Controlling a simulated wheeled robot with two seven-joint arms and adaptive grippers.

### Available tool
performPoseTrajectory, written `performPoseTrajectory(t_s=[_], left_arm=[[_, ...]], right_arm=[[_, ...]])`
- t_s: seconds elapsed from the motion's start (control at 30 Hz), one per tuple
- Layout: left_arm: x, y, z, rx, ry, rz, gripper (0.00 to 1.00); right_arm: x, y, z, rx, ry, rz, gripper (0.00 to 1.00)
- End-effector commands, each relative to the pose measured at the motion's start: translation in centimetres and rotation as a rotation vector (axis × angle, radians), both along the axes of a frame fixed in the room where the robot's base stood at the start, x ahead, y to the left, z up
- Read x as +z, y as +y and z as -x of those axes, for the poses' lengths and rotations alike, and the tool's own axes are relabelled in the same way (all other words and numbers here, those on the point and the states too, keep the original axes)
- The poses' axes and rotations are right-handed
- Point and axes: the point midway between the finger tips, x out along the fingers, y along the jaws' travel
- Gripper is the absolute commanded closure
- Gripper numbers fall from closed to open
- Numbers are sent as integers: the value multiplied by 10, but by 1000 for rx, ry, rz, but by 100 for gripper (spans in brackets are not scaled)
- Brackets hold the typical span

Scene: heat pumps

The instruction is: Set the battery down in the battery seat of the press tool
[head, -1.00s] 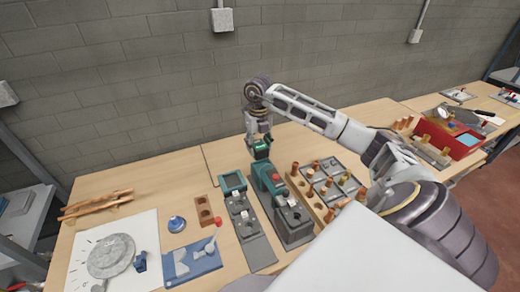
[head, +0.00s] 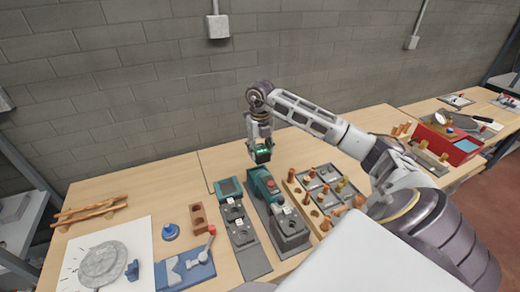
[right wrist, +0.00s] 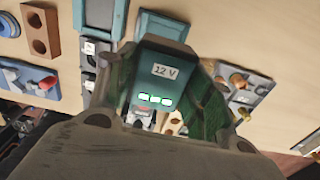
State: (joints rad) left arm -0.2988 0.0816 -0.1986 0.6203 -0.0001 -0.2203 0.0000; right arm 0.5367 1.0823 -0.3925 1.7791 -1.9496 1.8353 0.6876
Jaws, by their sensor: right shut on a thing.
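My right gripper (head: 261,150) points down and is shut on the battery (head: 261,156), a dark green block with lit green marks. In the right wrist view the battery (right wrist: 160,75) shows a "12 V" label and sits between the fingers. The battery seat cannot be clearly made out. My left gripper is not in view.
A grey device with a teal screen (head: 229,187) lies left of the press tool. A tray (head: 316,170) with copper fittings lies to its right. A brown block (head: 198,218) and a blue fixture (head: 186,269) stand further left. The table behind the press tool is mostly clear.

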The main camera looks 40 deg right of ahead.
Motion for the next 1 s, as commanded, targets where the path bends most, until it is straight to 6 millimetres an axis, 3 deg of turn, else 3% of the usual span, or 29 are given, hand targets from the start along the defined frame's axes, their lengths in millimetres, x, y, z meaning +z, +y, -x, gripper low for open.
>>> performPoseTrajectory(t_s=[0.3, 1.0], left_arm=[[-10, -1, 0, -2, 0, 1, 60], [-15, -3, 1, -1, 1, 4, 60]], right_arm=[[-15, 0, 0, 0, 0, -1, 84], [-22, 0, 0, 0, -1, -1, 84]])
